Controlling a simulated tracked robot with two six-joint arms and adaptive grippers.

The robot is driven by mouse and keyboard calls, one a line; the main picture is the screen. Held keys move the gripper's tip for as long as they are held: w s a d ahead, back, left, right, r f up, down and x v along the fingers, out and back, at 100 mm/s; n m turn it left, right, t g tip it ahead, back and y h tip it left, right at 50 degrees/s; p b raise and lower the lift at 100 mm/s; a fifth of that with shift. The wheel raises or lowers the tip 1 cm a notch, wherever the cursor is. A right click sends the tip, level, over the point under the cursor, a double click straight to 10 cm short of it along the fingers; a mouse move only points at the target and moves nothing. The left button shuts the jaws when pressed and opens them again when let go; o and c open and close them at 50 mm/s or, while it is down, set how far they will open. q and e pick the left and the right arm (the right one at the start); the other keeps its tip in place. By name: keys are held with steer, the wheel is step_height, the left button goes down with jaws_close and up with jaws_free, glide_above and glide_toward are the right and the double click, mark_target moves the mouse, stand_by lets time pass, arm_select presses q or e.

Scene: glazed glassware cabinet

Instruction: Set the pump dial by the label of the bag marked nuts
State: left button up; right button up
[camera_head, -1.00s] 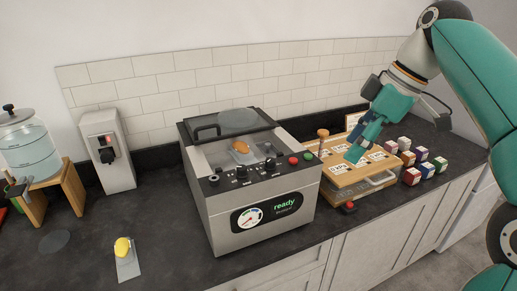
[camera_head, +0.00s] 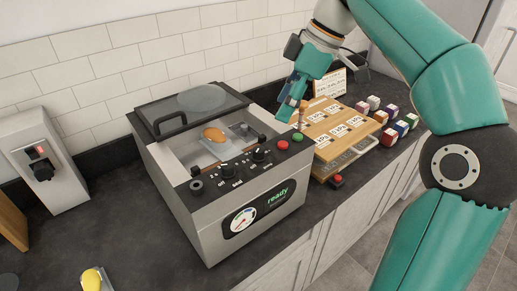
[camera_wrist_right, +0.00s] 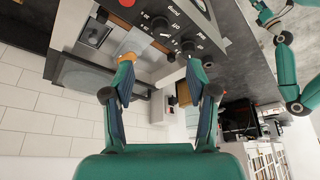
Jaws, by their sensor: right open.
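The vacuum machine (camera_head: 215,215) stands on the dark counter, its screen reading "ready". Its pump dial (camera_head: 261,156) is the black knob closest to the red button. In the wrist view the word "pump" shows beside this dial (camera_wrist_right: 160,25); its pointer is too small to read. An orange-brown content in a clear bag (camera_head: 214,134) lies in the chamber; no bag label is legible. My left gripper is not seen.
A second knob (camera_head: 226,170) sits left of the pump dial. The raised glass lid (camera_head: 190,103) stands behind the chamber. A wooden board with printed cards (camera_head: 335,125) and several labelled cubes (camera_head: 390,120) are at the right. A red-button box (camera_head: 336,181) sits in front.

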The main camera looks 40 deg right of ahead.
mark_target(260, 149)
steer(key=x, duration=1.3)
steer(key=shift+b, duration=0.3)
steer(key=shift+r, duration=0.1)
jaws_close()
